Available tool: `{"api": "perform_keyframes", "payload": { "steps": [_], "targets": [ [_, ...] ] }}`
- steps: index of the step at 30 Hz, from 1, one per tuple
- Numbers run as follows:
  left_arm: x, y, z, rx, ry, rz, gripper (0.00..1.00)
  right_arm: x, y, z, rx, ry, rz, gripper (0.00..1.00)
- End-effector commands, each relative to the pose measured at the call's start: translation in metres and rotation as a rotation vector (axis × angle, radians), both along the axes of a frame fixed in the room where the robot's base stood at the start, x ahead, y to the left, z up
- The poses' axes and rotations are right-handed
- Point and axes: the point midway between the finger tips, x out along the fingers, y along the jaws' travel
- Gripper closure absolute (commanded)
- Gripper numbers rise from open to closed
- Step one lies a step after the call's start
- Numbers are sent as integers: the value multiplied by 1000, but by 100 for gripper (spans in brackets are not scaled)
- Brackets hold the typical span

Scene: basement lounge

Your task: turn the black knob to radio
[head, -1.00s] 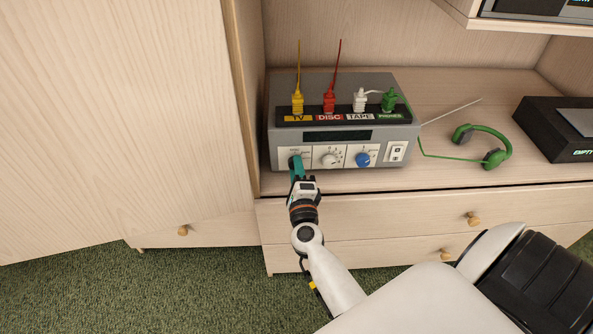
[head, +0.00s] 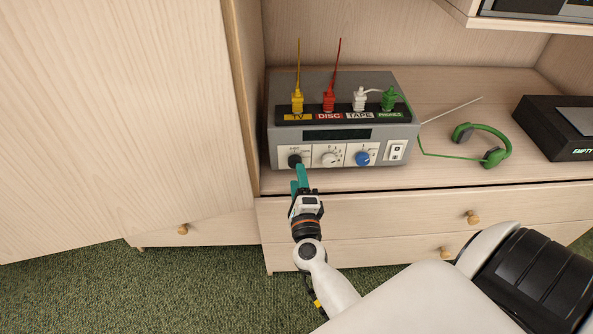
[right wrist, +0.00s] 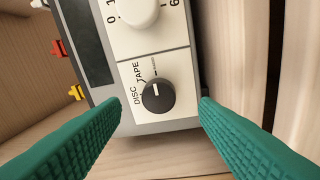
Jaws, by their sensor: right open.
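The black knob (head: 295,161) is at the left end of the grey box's front panel. In the right wrist view the knob (right wrist: 158,100) lies between and beyond the fingertips, touching neither. My left gripper is not in view.
The grey box (head: 345,84) has a white knob (head: 330,159), a blue knob (head: 363,158), a switch (head: 396,151) and several coloured plugs on top. Green headphones (head: 484,145) and a black box (head: 557,127) lie to the right. A wooden panel (head: 125,110) stands close on the left.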

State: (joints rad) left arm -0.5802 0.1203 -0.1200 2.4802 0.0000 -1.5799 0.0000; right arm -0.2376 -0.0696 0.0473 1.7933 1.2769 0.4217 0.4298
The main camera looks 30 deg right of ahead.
Motion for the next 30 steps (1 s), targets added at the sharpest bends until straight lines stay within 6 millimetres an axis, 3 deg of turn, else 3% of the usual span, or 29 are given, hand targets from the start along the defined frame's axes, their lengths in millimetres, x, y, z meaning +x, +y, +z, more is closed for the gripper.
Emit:
{"api": "perform_keyframes", "payload": {
  "steps": [6, 12, 30],
  "targets": [
    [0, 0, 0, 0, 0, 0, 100, -43, 22, -5, 2, 4, 1, 45],
    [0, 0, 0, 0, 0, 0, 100, -66, 34, -6, 3, 2, 2, 45],
    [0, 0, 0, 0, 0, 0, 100, -72, 37, -7, 2, 0, 0, 45]
  ]
}}
